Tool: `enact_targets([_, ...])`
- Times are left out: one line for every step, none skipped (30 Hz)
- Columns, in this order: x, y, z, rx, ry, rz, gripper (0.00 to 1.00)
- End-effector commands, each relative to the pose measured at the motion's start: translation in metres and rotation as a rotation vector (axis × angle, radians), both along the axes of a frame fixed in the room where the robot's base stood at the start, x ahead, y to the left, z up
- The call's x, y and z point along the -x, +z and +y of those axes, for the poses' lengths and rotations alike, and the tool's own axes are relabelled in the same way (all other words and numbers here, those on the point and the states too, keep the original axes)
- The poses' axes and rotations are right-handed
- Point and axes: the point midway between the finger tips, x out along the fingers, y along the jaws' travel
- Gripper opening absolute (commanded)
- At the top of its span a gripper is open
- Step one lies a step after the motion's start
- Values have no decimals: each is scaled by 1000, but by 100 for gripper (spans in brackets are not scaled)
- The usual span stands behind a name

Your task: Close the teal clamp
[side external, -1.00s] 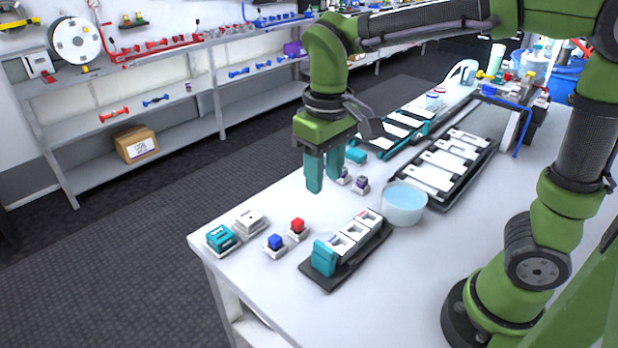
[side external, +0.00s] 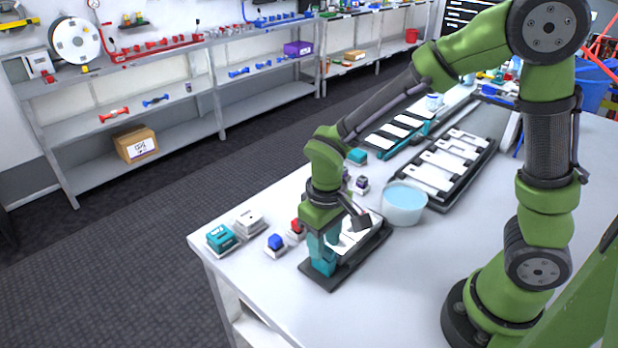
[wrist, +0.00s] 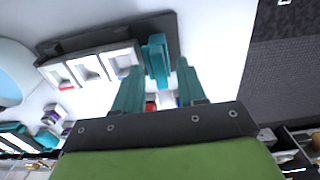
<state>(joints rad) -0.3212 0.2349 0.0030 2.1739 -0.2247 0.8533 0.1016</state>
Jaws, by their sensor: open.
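The teal clamp (side external: 321,267) stands at the near-left end of a black base (side external: 345,272). It also shows in the wrist view (wrist: 157,60), upright beside a row of white modules (wrist: 90,68). My gripper (side external: 322,240) is over the clamp and partly hides it in the side view. In the wrist view my gripper's (wrist: 159,72) two teal fingers are apart, one on each side of the clamp, with visible gaps. I cannot tell whether the fingertips touch it. The clamp's hinge is not clear.
A teal block (side external: 220,236), a white block (side external: 248,222), a blue button (side external: 275,243) and a red button (side external: 297,226) sit left of the base. A bowl of blue liquid (side external: 404,204) and a long black tray (side external: 470,165) stand behind.

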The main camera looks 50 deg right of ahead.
Motion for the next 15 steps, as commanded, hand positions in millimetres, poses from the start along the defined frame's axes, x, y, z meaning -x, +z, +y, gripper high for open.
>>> enact_targets([0, -4, 0, 1, 1, 1, 40])
enact_targets([0, -5, 0, 1, 1, 1, 40])
enact_targets([1, -7, 0, 1, 0, 1, 40])
enact_targets([1, -7, 0, 0, 0, 1, 40])
enact_targets([1, -8, 0, 0, 0, 1, 40])
enact_targets([0, -8, 0, 0, 0, 0, 40])
enact_targets([0, -8, 0, 0, 0, 0, 40])
enact_targets([0, -8, 0, 0, 0, 0, 40])
enact_targets([0, -8, 0, 0, 0, 0, 40])
enact_targets([0, -8, 0, 0, 0, 0, 40])
enact_targets([0, -8, 0, 0, 0, 0, 40])
enact_targets([0, -7, 0, 0, 0, 0, 37])
enact_targets([0, -7, 0, 0, 0, 0, 33])
enact_targets([0, -7, 0, 0, 0, 0, 28])
enact_targets([0, -7, 0, 0, 0, 0, 22])
